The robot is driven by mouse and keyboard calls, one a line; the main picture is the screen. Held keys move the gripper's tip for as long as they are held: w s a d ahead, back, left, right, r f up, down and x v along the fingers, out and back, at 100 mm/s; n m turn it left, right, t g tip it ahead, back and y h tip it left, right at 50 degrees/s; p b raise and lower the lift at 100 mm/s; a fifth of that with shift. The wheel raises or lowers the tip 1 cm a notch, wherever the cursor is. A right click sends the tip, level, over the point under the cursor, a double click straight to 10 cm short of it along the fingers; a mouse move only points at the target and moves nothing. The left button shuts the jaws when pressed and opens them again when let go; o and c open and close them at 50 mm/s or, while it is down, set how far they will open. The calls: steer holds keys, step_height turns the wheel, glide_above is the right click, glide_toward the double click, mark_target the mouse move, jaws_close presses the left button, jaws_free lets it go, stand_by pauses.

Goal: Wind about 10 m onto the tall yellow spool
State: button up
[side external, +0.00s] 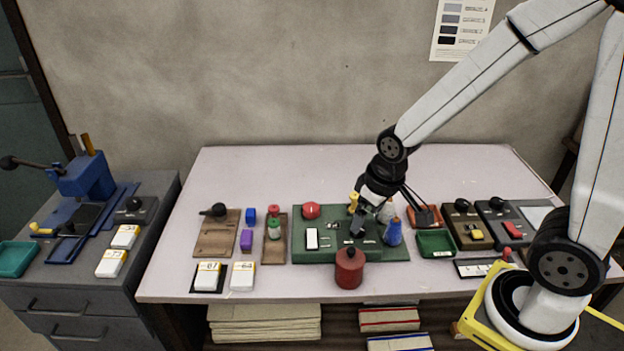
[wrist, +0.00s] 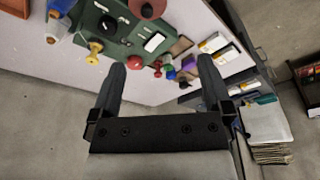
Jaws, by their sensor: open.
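The yellow spool (side external: 353,199) stands upright near the back edge of a green board (side external: 300,250), partly beside my gripper's finger. It also shows in the wrist view (wrist: 95,48), left of my left finger and apart from it. A blue cone-shaped piece (side external: 394,234) stands at the board's right end, with a pale grey one (side external: 386,212) behind it. My gripper (side external: 390,220) is above the board, its fingers spread wide. In the wrist view my gripper (wrist: 161,60) has nothing between its fingers. I cannot tell any thread on the spool.
A dark red canister (side external: 349,270) stands at the board's front edge. A red knob (side external: 311,210) is at its back left. A green tray (side external: 436,242) and dark control boxes (side external: 465,226) are to the right. Wooden boards (side external: 217,236) and small blocks lie left. The table's back strip is clear.

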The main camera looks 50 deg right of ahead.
steer(key=w+d+f+n+g, duration=0.1)
steer(key=w+d, duration=0.1)
steer(key=w, duration=0.5)
steer(key=w+d+f+n, duration=0.2)
steer(key=w, duration=0.5)
steer(key=n+g, duration=0.1)
steer(key=n, duration=0.2)
glide_above(310, 206)
steer(key=f, duration=0.8)
steer(key=shift+s+a+f, duration=0.25)
steer(key=shift+s+a, duration=0.05)
steer(key=shift+w+d+f, duration=0.25)
steer(key=shift+f, duration=0.1)
steer(key=shift+f, duration=0.1)
steer(key=shift+f, duration=3.8)
